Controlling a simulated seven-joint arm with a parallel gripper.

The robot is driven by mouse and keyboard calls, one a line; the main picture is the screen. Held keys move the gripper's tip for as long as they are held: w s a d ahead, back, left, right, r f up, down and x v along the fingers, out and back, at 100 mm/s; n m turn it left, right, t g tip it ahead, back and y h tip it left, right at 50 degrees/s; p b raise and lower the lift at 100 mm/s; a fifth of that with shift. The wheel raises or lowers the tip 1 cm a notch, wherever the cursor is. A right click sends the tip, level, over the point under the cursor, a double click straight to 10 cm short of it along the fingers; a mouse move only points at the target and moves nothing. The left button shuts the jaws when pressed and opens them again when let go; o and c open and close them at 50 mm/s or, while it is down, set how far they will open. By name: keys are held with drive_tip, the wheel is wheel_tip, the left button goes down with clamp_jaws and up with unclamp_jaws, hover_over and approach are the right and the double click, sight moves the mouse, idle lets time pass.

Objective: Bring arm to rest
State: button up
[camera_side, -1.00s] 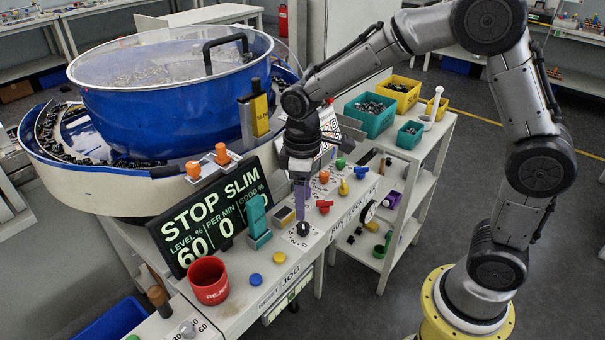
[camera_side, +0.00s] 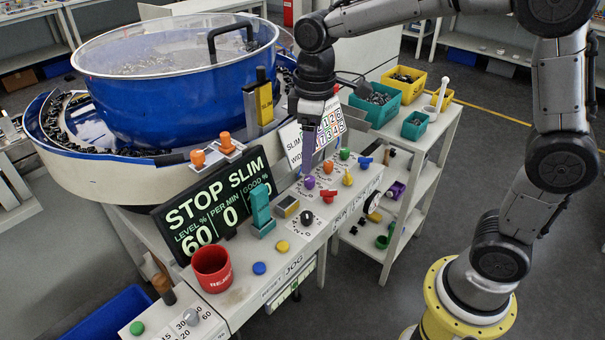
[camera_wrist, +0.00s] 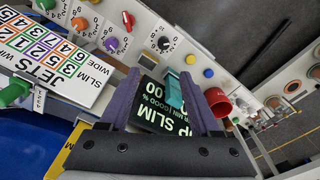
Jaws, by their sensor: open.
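My gripper (camera_side: 310,152) hangs above the control panel (camera_side: 288,254), behind the row of knobs, with its purple fingers pointing down. In the wrist view the two purple fingers (camera_wrist: 160,104) stand apart with nothing between them. Below them the panel shows a black dial knob (camera_wrist: 163,43), a purple knob (camera_wrist: 111,44) and orange and red knobs. The black dial knob (camera_side: 307,217) also shows in the side view, clear of the fingers. My arm arches in from the right.
The blue bowl feeder (camera_side: 180,95) stands behind the panel, with the STOP SLIM display (camera_side: 215,207) in front of it. A teal block (camera_side: 261,210) and a red cup (camera_side: 212,268) stand on the panel. A shelf cart (camera_side: 412,160) with bins is at right.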

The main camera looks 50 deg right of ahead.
drive_tip(key=s+d+r+t, duration=0.2)
drive_tip(key=s+r, duration=0.2)
drive_tip(key=r, duration=0.1)
drive_tip(key=s+d+f+m+t, duration=0.2)
drive_tip(key=s+m, duration=0.4)
drive_tip(key=s, duration=0.9)
drive_tip(key=shift+s+d+f+t, duration=0.2)
drive_tip(key=shift+s+d+t, duration=0.1)
drive_tip(key=shift+t, duration=0.2)
